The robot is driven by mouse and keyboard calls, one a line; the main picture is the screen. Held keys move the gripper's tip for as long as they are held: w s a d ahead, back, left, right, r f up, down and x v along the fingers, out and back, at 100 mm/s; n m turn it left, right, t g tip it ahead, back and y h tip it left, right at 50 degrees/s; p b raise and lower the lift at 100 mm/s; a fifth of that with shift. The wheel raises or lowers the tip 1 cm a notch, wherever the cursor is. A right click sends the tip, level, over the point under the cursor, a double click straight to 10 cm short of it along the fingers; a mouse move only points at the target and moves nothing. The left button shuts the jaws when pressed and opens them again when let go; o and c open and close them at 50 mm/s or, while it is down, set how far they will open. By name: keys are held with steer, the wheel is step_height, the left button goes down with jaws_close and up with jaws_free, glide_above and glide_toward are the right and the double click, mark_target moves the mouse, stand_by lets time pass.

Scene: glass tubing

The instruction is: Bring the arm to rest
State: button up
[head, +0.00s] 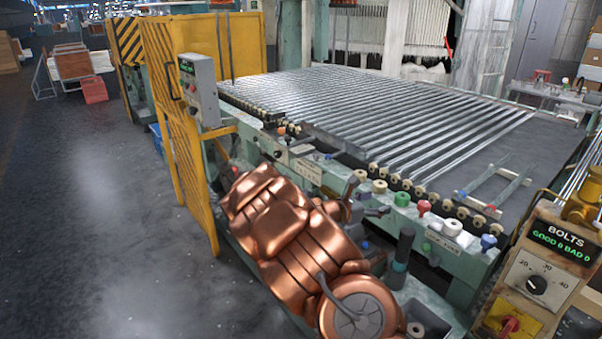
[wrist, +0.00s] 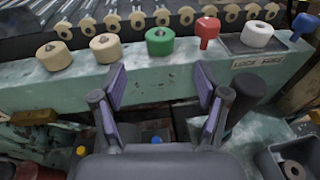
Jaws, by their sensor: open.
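My gripper (wrist: 160,88) is open in the wrist view, with its two purple-padded fingers spread apart. Nothing is between the fingers. They are in front of the pale green rail (wrist: 150,78), below a green spool (wrist: 158,41). I cannot tell whether the fingertips touch the rail. In the head view my copper-coloured arm (head: 290,225) is folded in the lower middle, beside the machine. The dark fingers show at its right, near the rail, partly hidden by the arm.
Cream spools (wrist: 105,47), a red peg (wrist: 207,30) and a white spool (wrist: 257,35) stand on the rail. A dark upright cylinder (head: 402,248) is close right of my gripper. A yellow gate (head: 180,150) and a BOLTS control box (head: 540,280) flank the machine.

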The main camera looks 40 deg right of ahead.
steer(key=s+a+r+m+g+y, duration=0.2)
steer(key=s+a+r+m, duration=0.2)
steer(key=s+a+m, duration=0.25)
steer(key=s+a+r+m+g+y, duration=0.25)
steer(key=s+a+r+m, duration=0.2)
steer(key=s, duration=0.25)
steer(key=s+a+f+m+t+y, duration=0.1)
steer(key=s+a+y, duration=0.3)
steer(key=a, duration=0.7)
steer(key=s+a+f+m+t+y+p, duration=0.1)
steer(key=s+a+m+y, duration=0.2)
steer(key=a, duration=0.8)
steer(key=s+a+f+m+t+y+p, duration=0.1)
steer(key=s+a+y, duration=0.3)
steer(key=a, duration=0.8)
steer(key=s+f+m+t, duration=0.1)
steer(key=s, duration=0.1)
steer(key=shift+s+y, duration=0.3)
steer(key=shift+y, duration=0.05)
